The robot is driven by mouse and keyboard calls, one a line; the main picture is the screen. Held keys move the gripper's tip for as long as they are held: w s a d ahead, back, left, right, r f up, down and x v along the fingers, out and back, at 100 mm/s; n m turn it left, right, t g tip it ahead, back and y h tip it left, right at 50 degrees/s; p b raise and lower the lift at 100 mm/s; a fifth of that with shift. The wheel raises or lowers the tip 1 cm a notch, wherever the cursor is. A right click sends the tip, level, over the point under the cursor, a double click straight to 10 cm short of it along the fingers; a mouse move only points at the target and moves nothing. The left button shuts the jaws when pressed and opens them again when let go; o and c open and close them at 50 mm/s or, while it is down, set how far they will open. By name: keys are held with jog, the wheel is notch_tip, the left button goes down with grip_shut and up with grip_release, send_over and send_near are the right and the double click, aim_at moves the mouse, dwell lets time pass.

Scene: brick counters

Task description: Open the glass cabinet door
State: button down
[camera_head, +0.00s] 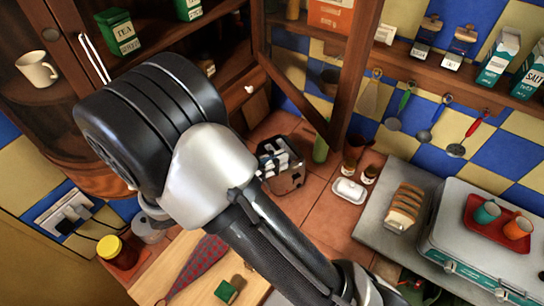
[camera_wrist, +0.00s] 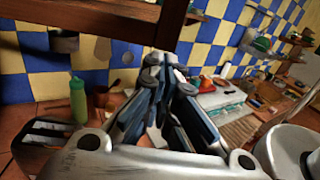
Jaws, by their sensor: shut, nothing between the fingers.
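The wooden glass cabinet door (camera_head: 347,88) stands swung out to the right of the cabinet in the head view. Tiles and hanging tools show through its pane. The cabinet interior (camera_head: 215,45) behind my arm is exposed, with green tea tins (camera_head: 118,32) on its shelves. A pale bar handle (camera_head: 93,58) shows at the left, by the section with a white mug (camera_head: 37,69). In the wrist view, the door's wooden frame (camera_wrist: 172,22) passes just beyond my gripper (camera_wrist: 165,68). The gripper is shut and empty; contact with the frame cannot be told. My arm hides it in the head view.
Bread (camera_head: 404,207) and a red tray of cups (camera_head: 497,222) are at the right. A yellow-lidded jar (camera_head: 118,252) and cutting board (camera_head: 172,265) are lower left.

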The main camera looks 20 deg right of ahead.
aim_at(328, 142)
jog(key=d, duration=0.3)
jog(key=w+d+p, duration=0.1)
jog(key=d, duration=0.6)
jog(key=shift+w+d+p, duration=0.2)
jog(key=shift+d+p, duration=0.15)
jog(key=shift+p, duration=0.05)
